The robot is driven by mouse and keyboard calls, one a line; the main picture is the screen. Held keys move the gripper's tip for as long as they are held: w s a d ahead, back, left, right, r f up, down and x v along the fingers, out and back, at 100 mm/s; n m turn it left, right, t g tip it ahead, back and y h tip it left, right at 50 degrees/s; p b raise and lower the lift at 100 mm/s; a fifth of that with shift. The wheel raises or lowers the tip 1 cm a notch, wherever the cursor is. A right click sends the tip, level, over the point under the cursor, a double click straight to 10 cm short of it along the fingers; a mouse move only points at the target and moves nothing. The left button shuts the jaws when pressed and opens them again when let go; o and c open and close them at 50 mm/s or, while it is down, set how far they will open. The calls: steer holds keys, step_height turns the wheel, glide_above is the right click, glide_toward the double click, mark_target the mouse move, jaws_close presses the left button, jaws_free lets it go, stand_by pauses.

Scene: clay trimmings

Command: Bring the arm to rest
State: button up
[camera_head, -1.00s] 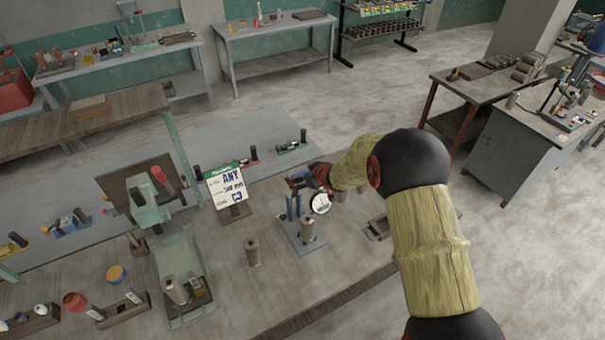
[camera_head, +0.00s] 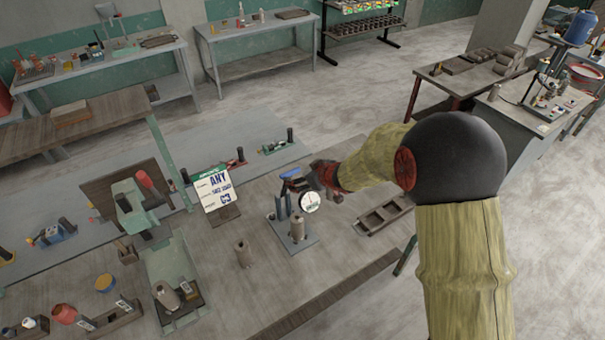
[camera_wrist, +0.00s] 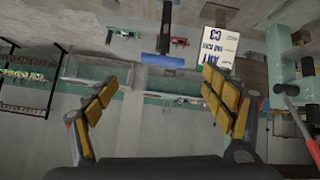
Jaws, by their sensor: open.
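My arm (camera_head: 466,250) reaches over the workbench in the head view. My gripper (camera_head: 288,180) is at its end, above the bench and close to the gauge stand. In the wrist view my gripper (camera_wrist: 165,110) has its two yellow-padded fingers spread wide, with nothing between them. A blue-ended tool (camera_wrist: 165,60) shows beyond the fingers there; I cannot tell its distance. The gauge stand's round white dial (camera_head: 310,202) is just below the gripper, and a grey cylinder (camera_head: 297,228) stands on its base plate.
A sign card (camera_head: 214,188) stands left of the gripper. Another cylinder (camera_head: 243,254) stands in front on the bench. A compartment tray (camera_head: 383,215) lies to the right, near the arm. A green press-like fixture (camera_head: 170,265) is at left. Open floor lies behind the bench.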

steer(key=s+d+f+m+g+h, duration=0.1)
steer(key=s+d+f+h, duration=0.35)
steer(key=d, duration=0.25)
steer(key=s+d+m+g+h+b, duration=0.3)
steer(key=s+d+b, duration=0.1)
steer(key=s+d, duration=0.6)
steer(key=s+d+f+m+y+b, duration=0.1)
steer(key=s+d+m+b, duration=0.1)
steer(key=s+b, duration=1)
steer(key=s+d+f+m+t+b, duration=0.1)
steer(key=s+d+f+m+b, duration=0.1)
steer(key=s+b, duration=1.1)
steer(key=shift+s+f+m+y, duration=0.2)
steer(key=shift+s+m+y, duration=0.25)
steer(key=shift+s, duration=0.55)
